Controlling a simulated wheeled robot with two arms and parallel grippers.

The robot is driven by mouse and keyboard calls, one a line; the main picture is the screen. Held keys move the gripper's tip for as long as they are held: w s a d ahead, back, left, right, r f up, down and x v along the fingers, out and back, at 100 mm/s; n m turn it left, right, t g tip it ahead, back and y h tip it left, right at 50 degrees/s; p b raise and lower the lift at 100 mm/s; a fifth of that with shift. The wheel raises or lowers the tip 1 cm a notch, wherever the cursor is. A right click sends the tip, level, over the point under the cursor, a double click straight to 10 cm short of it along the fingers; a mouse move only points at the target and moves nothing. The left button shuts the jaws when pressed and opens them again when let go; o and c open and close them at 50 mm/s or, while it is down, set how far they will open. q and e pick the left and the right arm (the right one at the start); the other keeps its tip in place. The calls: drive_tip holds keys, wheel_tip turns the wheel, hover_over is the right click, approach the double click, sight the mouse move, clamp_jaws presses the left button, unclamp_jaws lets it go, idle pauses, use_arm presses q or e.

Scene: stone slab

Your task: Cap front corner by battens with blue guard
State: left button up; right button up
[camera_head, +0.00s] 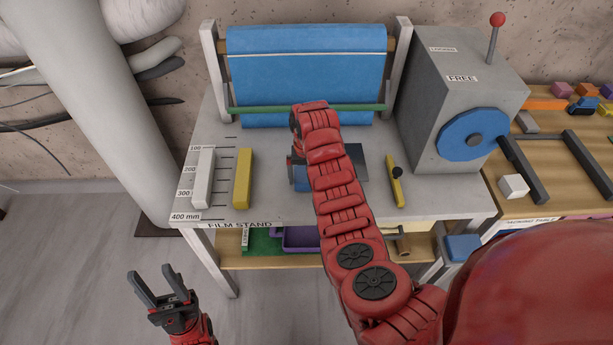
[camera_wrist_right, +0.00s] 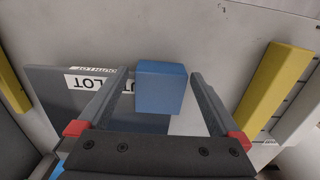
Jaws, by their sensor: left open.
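The blue guard (camera_wrist_right: 160,88) is a small block between the fingertips of my right gripper (camera_wrist_right: 159,72) in the right wrist view. Narrow gaps show on both sides of it, so the fingers look open. It lies at the corner of the dark grey slab (camera_wrist_right: 55,90) on the side of the battens; whether it is fully seated I cannot tell. In the head view the slab (camera_head: 357,160) is mostly hidden behind my right arm. A yellow batten (camera_head: 243,178) and a white batten (camera_head: 203,178) stand left of it. My left gripper (camera_head: 155,274) is open and empty, off the stand's front left.
The film stand (camera_head: 270,208) carries a blue film roll (camera_head: 305,75) at the back. A grey machine (camera_head: 430,100) with a blue disc stands at right, beside a wooden table (camera_head: 550,140) with several blocks. Floor at left is clear.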

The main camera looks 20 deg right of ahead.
drive_tip(key=shift+r, duration=0.25)
wheel_tip(320, 180, up, 2)
drive_tip(key=shift+r+b, duration=0.1)
drive_tip(key=shift+b, duration=0.7)
wheel_tip(320, 180, up, 15)
drive_tip(key=p, duration=0.2)
